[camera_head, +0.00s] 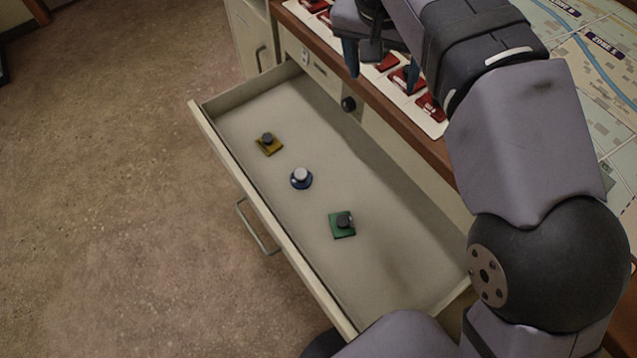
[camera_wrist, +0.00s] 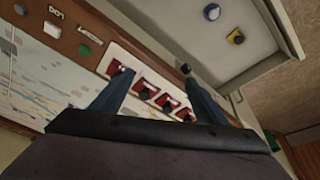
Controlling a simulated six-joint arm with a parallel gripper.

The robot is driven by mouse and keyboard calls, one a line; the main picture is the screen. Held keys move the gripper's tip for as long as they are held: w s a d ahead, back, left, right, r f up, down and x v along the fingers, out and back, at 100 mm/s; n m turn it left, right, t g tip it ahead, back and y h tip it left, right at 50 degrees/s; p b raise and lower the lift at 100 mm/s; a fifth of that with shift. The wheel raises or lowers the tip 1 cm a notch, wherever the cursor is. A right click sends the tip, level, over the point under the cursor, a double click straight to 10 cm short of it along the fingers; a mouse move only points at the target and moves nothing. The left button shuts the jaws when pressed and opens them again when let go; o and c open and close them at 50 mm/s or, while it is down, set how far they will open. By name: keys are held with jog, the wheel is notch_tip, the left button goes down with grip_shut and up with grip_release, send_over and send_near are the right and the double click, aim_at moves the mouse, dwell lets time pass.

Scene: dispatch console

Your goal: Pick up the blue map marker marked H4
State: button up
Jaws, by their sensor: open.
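My gripper (camera_head: 382,70) is open and empty, above the console edge and the red pieces, away from the drawer's markers. Its spread fingers (camera_wrist: 157,75) show in the wrist view.
A pale panel with several red pieces (camera_head: 430,108) lies along the console's brown edge (camera_head: 410,113), under my gripper. A map board (camera_head: 590,70) covers the console top. The drawer's front wall (camera_head: 262,215) and handle face the brown floor. Much of the drawer floor is bare.

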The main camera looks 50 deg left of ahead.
jog(key=s+a+f+n+y+b, duration=0.1)
jog(key=s+a+b, duration=0.1)
jog(key=s+a, duration=0.4)
jog(key=s+a+f+y+b, duration=0.1)
jog(key=s+a, duration=0.2)
jog(key=s, duration=0.5)
send_over(300, 175)
jog(key=s+d, duration=0.1)
jog(key=s, duration=0.1)
notch_tip(300, 175, down, 28)
jog(key=f, duration=0.1)
jog(key=shift+h, duration=0.3)
jog(key=shift+x, duration=3.35)
jog(key=shift+w+d, duration=0.1)
jog(key=shift+d, duration=0.1)
jog(key=c, duration=1.2)
